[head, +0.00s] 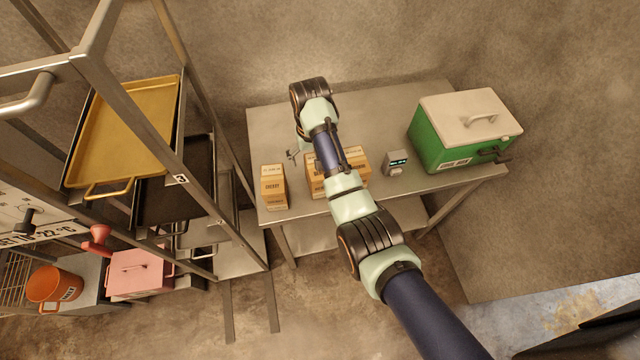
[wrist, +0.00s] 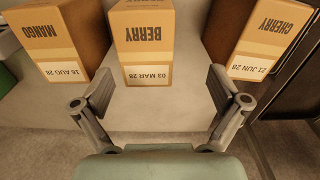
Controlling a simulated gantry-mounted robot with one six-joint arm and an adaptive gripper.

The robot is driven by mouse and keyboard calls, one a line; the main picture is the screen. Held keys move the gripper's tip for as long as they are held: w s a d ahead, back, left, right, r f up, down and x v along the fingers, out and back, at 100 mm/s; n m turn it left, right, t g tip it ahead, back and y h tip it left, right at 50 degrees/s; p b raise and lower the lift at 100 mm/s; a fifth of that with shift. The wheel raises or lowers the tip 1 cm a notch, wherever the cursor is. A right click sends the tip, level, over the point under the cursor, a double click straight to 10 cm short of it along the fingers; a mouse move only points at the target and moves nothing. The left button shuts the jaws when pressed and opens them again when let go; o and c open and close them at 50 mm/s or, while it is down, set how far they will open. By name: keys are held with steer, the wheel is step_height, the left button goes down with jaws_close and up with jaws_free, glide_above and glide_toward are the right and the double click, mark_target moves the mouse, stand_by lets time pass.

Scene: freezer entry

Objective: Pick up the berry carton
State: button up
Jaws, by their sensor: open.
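The berry carton (wrist: 147,45) is an orange-brown box with a pale band dated 03 MAR 28. It stands in the middle of the wrist view, its lettering upside down there. In the head view the berry carton (head: 316,184) is partly hidden by my arm. My gripper (wrist: 160,88) is open and empty, its two fingers spread apart. The carton appears between and beyond the fingertips, a little left of centre. No contact is visible. In the head view only a small part of my gripper (head: 293,155) shows beside the arm.
A mango carton (wrist: 62,42) stands left and a cherry carton (wrist: 262,40) right in the wrist view. On the steel table (head: 385,110) are also a small display device (head: 396,162) and a green cooler (head: 450,140). A tray rack (head: 130,125) stands left.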

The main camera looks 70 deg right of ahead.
steer(key=shift+s+d+f, duration=0.3)
steer(key=shift+s+d, duration=0.05)
steer(key=shift+s, duration=0.2)
steer(key=f, duration=0.5)
steer(key=f+b, duration=0.1)
steer(key=f, duration=0.1)
steer(key=shift+s+d+f, duration=0.1)
steer(key=shift+s+f, duration=0.15)
steer(key=shift+f, duration=0.15)
steer(key=shift+c, duration=0.3)
steer(key=c, duration=1.6)
